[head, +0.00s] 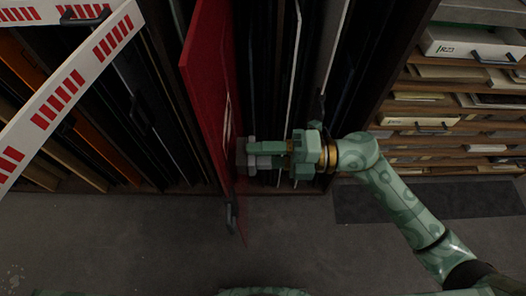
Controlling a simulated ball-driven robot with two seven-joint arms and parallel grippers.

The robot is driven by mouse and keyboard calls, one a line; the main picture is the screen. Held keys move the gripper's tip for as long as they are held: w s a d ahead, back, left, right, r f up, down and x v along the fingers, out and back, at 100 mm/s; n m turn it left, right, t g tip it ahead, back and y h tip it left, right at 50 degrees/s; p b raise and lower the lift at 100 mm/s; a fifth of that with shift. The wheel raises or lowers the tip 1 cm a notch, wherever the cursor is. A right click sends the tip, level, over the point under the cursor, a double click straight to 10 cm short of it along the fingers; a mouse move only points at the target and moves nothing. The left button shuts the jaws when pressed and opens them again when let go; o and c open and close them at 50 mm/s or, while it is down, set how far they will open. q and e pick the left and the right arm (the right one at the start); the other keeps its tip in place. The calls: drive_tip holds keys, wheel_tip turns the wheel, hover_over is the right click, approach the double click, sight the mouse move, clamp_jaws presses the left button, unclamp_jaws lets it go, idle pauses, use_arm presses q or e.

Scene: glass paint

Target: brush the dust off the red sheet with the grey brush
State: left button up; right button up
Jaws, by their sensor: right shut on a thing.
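The red sheet (205,85) stands upright and edge-on in the rack, left of centre, its near edge sticking out towards me. My right gripper (252,154) comes in from the right and is shut on a small grey-brown block, which seems to be the grey brush (241,153). The block is right at the sheet's right-hand face; I cannot tell whether it touches. A pale streak (227,120) shows on that face, but I cannot tell if it is dust. My left gripper is out of view.
Other upright sheets and panels fill the rack (150,110) on both sides. A white barrier with red stripes (62,92) crosses the upper left. A dark handle (230,218) is low by the red sheet. Shelves (455,125) hold flat stock at right. The grey floor (120,240) in front looks clear.

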drive_tip(key=shift+a, duration=1)
drive_tip(key=shift+w, duration=0.1)
